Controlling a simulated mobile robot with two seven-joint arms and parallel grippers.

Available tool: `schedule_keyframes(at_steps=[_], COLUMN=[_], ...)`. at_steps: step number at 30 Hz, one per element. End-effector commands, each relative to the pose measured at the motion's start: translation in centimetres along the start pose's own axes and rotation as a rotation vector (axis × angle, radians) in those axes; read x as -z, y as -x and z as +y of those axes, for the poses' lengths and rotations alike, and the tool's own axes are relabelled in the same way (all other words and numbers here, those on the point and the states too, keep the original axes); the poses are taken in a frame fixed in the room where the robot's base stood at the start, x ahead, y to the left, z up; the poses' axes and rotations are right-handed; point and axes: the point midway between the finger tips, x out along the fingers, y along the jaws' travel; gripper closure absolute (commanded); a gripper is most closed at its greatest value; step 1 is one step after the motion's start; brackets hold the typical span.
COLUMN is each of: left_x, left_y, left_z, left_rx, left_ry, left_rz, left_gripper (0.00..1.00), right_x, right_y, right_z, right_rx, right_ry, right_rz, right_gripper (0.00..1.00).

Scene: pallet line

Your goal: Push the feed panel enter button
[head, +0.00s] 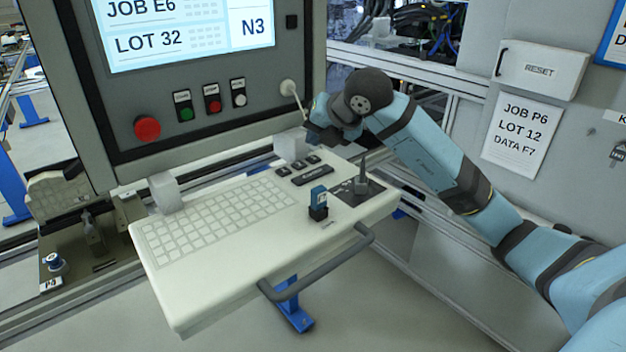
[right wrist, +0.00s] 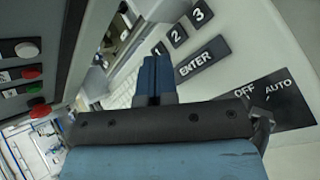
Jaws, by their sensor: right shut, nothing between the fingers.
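The enter button (head: 312,175) is a wide dark key on the right part of the pale keyboard console, just below a row of small dark keys. In the right wrist view the button (right wrist: 203,61) reads ENTER and lies to the right of my fingers. My right gripper (head: 322,128) is above and behind the console's back edge, apart from the button. Its fingertips are hard to make out in the head view. In the right wrist view the blue fingers (right wrist: 154,78) are together and empty. My left gripper is out of view.
Keys 1, 2 and 3 (right wrist: 175,34) sit beside ENTER. An OFF/AUTO selector (head: 360,184) and a blue piece in a black holder (head: 318,203) stand up nearby. The screen panel carries a red button (head: 147,128) and a pale knob (head: 288,87). A grey handle (head: 320,268) runs along the front.

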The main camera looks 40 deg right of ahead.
Motion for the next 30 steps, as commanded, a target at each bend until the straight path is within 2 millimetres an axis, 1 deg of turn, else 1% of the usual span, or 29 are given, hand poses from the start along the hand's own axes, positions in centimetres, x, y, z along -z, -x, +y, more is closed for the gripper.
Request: schedule_keyframes(at_steps=[1,6,9,13,30], left_x=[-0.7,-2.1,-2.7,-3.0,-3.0], left_y=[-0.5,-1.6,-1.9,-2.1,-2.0], left_z=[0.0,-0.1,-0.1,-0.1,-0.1], left_rx=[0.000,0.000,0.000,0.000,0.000], left_ry=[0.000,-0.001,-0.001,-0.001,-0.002], left_rz=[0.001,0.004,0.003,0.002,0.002], left_gripper=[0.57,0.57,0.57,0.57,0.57], right_x=[0.7,1.9,2.3,2.5,2.4], right_y=[-0.9,-2.6,-3.2,-3.4,-3.3], right_z=[-0.7,-1.9,-2.3,-2.5,-2.4], right_rx=[0.000,-0.001,-0.001,-0.001,-0.001], right_ry=[0.000,0.000,0.000,0.000,0.000], right_rz=[0.002,0.000,0.000,0.000,0.000], right_gripper=[1.00,1.00,1.00,1.00,1.00])
